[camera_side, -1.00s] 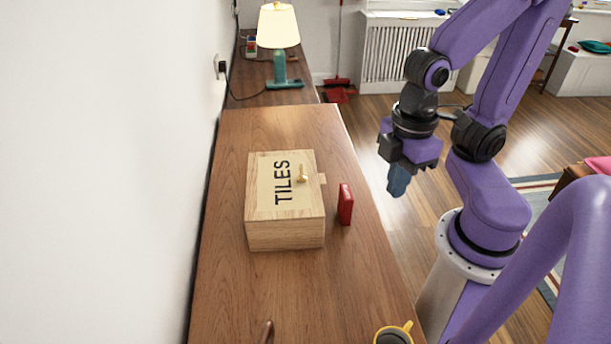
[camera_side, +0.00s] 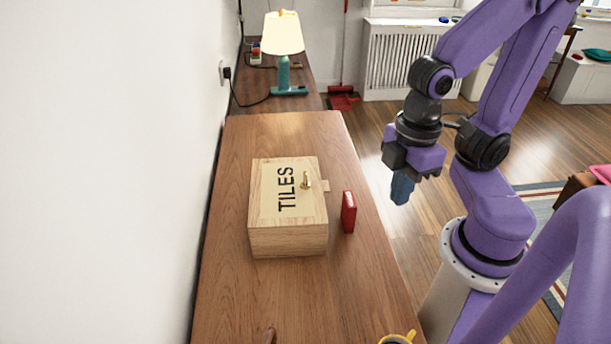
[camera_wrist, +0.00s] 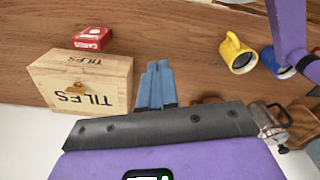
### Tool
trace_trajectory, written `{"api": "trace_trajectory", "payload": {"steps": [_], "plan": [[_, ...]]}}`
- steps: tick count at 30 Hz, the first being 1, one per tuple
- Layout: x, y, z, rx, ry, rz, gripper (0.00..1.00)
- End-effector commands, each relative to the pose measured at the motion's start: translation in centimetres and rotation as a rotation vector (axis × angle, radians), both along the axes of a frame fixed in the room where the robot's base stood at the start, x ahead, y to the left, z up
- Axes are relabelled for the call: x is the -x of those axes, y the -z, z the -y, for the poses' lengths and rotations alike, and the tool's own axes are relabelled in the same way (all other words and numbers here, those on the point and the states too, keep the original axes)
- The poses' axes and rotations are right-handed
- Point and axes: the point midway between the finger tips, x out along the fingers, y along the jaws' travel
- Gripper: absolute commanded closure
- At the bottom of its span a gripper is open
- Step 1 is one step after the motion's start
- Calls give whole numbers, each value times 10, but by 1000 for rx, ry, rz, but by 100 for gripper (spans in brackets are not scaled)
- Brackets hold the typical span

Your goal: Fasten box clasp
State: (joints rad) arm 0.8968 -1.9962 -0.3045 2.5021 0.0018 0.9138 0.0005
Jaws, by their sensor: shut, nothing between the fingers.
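The wooden box (camera_side: 270,195), marked TILES, sits on the wooden tabletop with its lid down. A small brass clasp piece (camera_side: 307,181) stands on the lid near its right edge, beside a light wooden tab (camera_side: 326,186) that juts out from that edge. I cannot tell how the clasp engages the tab. In the wrist view, the box (camera_wrist: 112,88) is left of my fingers, and the brass piece (camera_wrist: 77,90) shows on it. My gripper (camera_side: 401,198) hangs right of the box, apart from it, blue fingers together and empty; the fingers also show in the wrist view (camera_wrist: 158,68).
A small red box (camera_side: 349,212) stands just right of the wooden box. A yellow mug (camera_side: 398,338) is at the near table edge, with a blue mug (camera_wrist: 272,58) beside it in the wrist view. A lamp (camera_side: 284,45) stands at the back. A wall borders the left.

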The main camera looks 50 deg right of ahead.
Motion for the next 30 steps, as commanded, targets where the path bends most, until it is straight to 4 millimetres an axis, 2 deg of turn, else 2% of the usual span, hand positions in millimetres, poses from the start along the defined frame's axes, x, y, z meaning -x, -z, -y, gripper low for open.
{"api": "trace_trajectory", "payload": {"steps": [1, 7, 8, 20, 30], "plan": [[0, 0, 0, 0, 0, 0, 94], [-13, -4, -4, 1, 21, 0, 28], [-17, -6, -5, 2, 27, 0, 26], [-110, -36, -14, 13, 154, -3, 26], [-187, -60, 4, 21, 263, -10, 26]]}}
